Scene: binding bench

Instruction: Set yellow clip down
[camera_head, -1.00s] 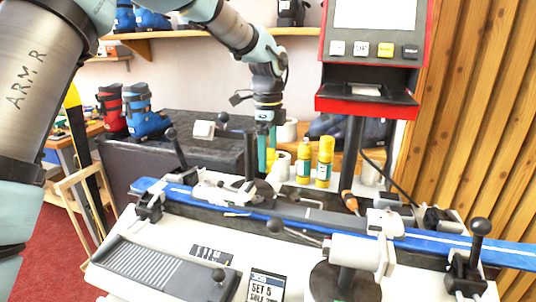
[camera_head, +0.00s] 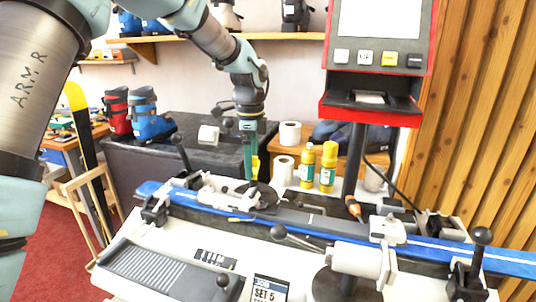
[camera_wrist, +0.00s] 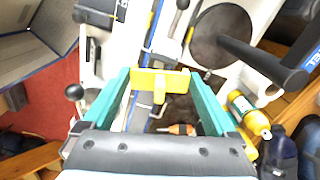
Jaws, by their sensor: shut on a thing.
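The yellow clip (camera_wrist: 160,80) is held across between the teal fingertips of my gripper (camera_wrist: 160,76) in the wrist view, with a short tab at its middle. In the head view my gripper (camera_head: 250,178) points down over the middle-left of the bench. A bit of the yellow clip (camera_head: 256,166) shows beside its fingers. The gripper is above the blue ski (camera_head: 300,228) and bench fittings. I cannot tell exactly how high the clip hangs.
Two yellow bottles (camera_head: 317,166), white rolls (camera_head: 283,168) and an orange-handled tool (camera_head: 353,208) stand or lie to the right. A red-framed screen unit (camera_head: 376,60) rises behind. Black-knobbed levers (camera_head: 480,237) stick up from the bench. Ski boots (camera_head: 148,118) stand at the left.

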